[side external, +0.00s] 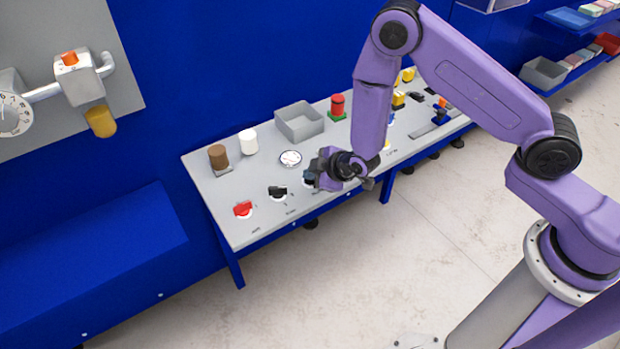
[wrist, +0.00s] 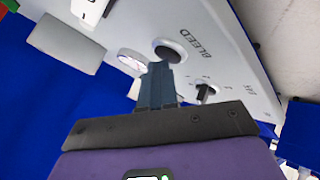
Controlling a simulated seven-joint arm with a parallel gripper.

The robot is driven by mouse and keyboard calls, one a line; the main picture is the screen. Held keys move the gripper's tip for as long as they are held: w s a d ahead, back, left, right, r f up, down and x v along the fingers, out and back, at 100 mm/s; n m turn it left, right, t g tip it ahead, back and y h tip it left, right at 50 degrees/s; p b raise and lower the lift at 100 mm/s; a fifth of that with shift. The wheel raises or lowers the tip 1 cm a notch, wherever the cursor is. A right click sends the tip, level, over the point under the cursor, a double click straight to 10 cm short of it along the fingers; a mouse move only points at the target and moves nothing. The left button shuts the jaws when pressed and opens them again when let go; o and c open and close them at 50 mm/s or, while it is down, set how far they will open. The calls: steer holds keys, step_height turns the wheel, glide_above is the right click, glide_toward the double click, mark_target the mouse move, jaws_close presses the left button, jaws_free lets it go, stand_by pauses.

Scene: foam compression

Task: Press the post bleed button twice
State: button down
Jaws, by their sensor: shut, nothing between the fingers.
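In the wrist view, a dark round button (wrist: 170,50) with a pale ring sits on the light grey panel beside the printed word BLEED. My gripper (wrist: 160,68) is shut and empty, and its blue-grey fingertips point at the button and overlap its lower edge in the picture. I cannot tell whether they touch it. In the side view, my gripper (side external: 312,177) is low over the front part of the bench top (side external: 225,190) and hides most of what lies beneath it.
A black knob (side external: 278,192) and a red knob (side external: 243,208) stand left of my gripper. A round dial (side external: 290,158) lies just behind it. Further back are a grey bin (side external: 300,122), a white cylinder (side external: 249,142), a brown cylinder (side external: 218,156) and a red cylinder (side external: 338,105).

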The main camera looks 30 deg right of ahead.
mark_target(312, 182)
stand_by(0.4)
steer(key=shift+r, duration=0.75)
steer(key=shift+r, duration=2.55)
steer(key=shift+r, duration=0.1)
stand_by(0.5)
step_height(312, 182, up, 4)
steer(key=shift+f, duration=0.2)
steer(key=shift+f, duration=0.1)
steer(key=shift+f, duration=4.35)
